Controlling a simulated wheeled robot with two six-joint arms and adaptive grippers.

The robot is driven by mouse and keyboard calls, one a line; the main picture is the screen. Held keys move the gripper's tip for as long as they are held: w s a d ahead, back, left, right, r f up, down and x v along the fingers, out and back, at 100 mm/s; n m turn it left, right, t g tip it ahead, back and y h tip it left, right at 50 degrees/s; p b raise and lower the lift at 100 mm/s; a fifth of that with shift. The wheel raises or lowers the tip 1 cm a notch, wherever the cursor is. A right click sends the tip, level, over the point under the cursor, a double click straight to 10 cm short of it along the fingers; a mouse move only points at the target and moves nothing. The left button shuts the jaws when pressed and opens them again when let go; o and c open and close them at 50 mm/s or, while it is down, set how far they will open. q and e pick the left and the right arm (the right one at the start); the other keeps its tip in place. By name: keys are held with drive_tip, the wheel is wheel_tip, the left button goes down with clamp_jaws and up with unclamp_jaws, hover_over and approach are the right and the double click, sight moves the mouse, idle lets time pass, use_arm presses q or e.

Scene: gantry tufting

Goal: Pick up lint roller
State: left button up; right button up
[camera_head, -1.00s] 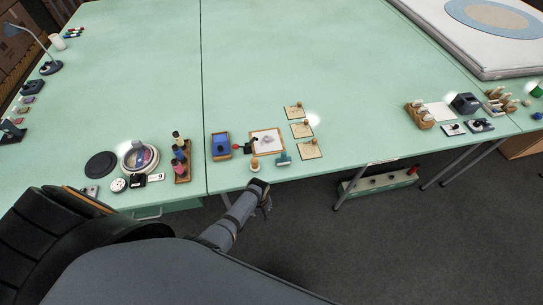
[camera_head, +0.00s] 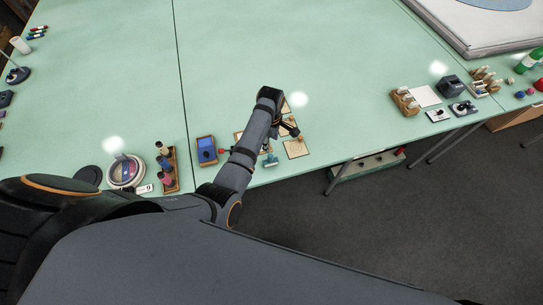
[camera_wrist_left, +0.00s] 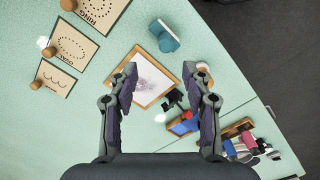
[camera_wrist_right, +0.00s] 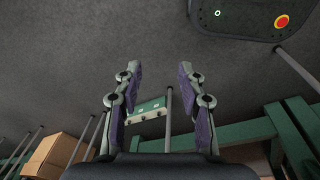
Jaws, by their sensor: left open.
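A teal object with a roller-like body, which may be the lint roller (camera_wrist_left: 163,36), lies on the green table at the top of the left wrist view. It also shows beside my left arm in the head view (camera_head: 270,160). My left gripper (camera_wrist_left: 160,72) is open and empty above the table. In the left wrist view the teal object lies beyond its fingertips, apart from them. In the head view my left gripper (camera_head: 289,129) is over the pattern cards. My right gripper (camera_wrist_right: 159,70) is open and empty, facing the dark floor and table legs.
A framed picture (camera_wrist_left: 152,81), a dark tool (camera_wrist_left: 172,97) and a blue tray (camera_wrist_left: 183,126) lie close below the left gripper. Pattern cards (camera_wrist_left: 69,47) with wooden knobs lie at left.

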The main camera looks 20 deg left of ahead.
sight(270, 156)
use_arm(q)
drive_tip(key=f, duration=0.2)
drive_tip(key=s+f, duration=0.1)
drive_tip(key=f, duration=0.1)
drive_tip(key=shift+b, duration=0.4)
drive_tip(key=shift+w+f, duration=0.15)
drive_tip(key=shift+f, duration=0.05)
drive_tip(key=shift+w+f, duration=0.1)
drive_tip(key=shift+w, duration=0.05)
drive_tip(key=shift+f+b, duration=0.8)
drive_tip(key=shift+b, duration=0.05)
drive_tip(key=f+b, duration=0.1)
drive_tip(key=b, duration=0.1)
drive_tip(key=f+b, duration=0.2)
drive_tip(key=shift+s+f, duration=0.3)
drive_tip(key=shift+s, duration=0.05)
drive_tip(key=shift+d+f, duration=0.1)
drive_tip(key=shift+w, duration=0.1)
drive_tip(key=shift+r, duration=0.2)
clamp_jaws()
use_arm(e)
wheel_tip(270, 156, down, 7)
drive_tip(key=s, duration=0.2)
drive_tip(key=shift+r, duration=0.15)
